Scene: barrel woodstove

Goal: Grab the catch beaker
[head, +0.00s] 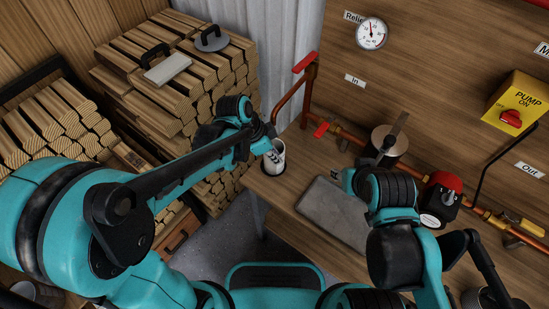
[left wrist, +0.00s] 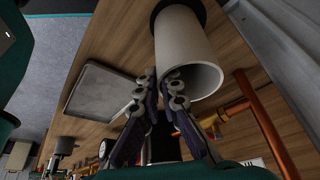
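The catch beaker (head: 275,158), a white cup with dark markings, stands upright at the bench's left corner in the head view. In the left wrist view the beaker (left wrist: 184,42) shows its open mouth toward the camera. My left gripper (head: 265,138) is at the beaker's rim. In the left wrist view its fingertips (left wrist: 163,76) are close together at the rim's left side, seemingly one on either side of the wall; whether they grip it is unclear. My right gripper (head: 345,180) is over the grey tray, mostly hidden by its own arm.
The grey tray (head: 325,215) lies on the wooden bench (head: 290,196), right of the beaker. A copper pipe (head: 291,93) with red valve handles rises behind the beaker. Stacked firewood (head: 185,90) fills the left.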

